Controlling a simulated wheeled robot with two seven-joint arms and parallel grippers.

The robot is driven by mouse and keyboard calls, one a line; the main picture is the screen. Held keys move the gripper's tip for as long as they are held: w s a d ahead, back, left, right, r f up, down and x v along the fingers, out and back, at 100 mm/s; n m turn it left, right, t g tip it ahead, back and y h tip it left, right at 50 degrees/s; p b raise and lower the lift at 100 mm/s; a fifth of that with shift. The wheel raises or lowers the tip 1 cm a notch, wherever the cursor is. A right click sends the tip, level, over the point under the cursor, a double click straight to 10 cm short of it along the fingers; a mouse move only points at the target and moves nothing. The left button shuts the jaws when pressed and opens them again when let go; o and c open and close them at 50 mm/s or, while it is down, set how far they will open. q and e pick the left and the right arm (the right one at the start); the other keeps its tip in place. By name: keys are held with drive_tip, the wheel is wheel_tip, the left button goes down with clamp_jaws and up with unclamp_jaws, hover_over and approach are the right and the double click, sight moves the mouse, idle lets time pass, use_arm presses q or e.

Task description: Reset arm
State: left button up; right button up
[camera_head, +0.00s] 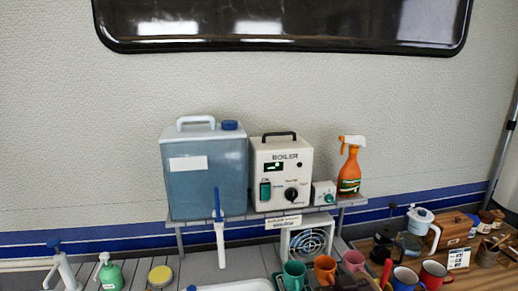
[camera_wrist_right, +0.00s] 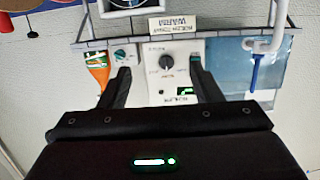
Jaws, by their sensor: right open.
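My right gripper (camera_wrist_right: 162,84) shows in the right wrist view with its two black fingers spread apart and nothing between them. Beyond the fingers is the white boiler (camera_wrist_right: 160,52), upside down in that view, with its dark knob between the fingertips. In the head view the boiler (camera_head: 282,170) stands upright on a raised shelf. I cannot clearly make out the right gripper in the head view. My left gripper is not in view.
A blue water tank (camera_head: 205,180) stands left of the boiler, and an orange spray bottle (camera_head: 349,172) stands right. Coloured mugs (camera_head: 325,268) crowd the front below the shelf. A green pump bottle (camera_head: 110,274) is at lower left. The wall above is bare below the window.

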drive_tip(key=s+d+f+g+h, duration=0.1)
drive_tip(key=s+f+g, duration=0.35)
drive_tip(key=s, duration=0.35)
drive_tip(key=s+d+f+g, duration=0.2)
drive_tip(key=s+f+g, duration=0.25)
drive_tip(key=s, duration=0.35)
drive_tip(key=s+d+f+g+h, duration=0.1)
drive_tip(key=s+f+g, duration=0.2)
drive_tip(key=s+f, duration=0.35)
wheel_tip(320, 180, down, 30)
drive_tip(key=s+g+b, duration=0.1)
drive_tip(key=s, duration=0.2)
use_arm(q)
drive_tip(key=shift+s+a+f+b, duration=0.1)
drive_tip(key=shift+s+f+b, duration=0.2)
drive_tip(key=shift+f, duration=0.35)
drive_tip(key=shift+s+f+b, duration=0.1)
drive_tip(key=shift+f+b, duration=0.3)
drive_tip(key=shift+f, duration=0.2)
use_arm(e)
drive_tip(key=s+d+f, duration=0.1)
drive_tip(key=s+f, duration=0.8)
drive_tip(key=s+d+f+g, duration=0.1)
drive_tip(key=s+d+f, duration=0.1)
drive_tip(key=s+f, duration=0.8)
drive_tip(key=shift+s+d, duration=0.25)
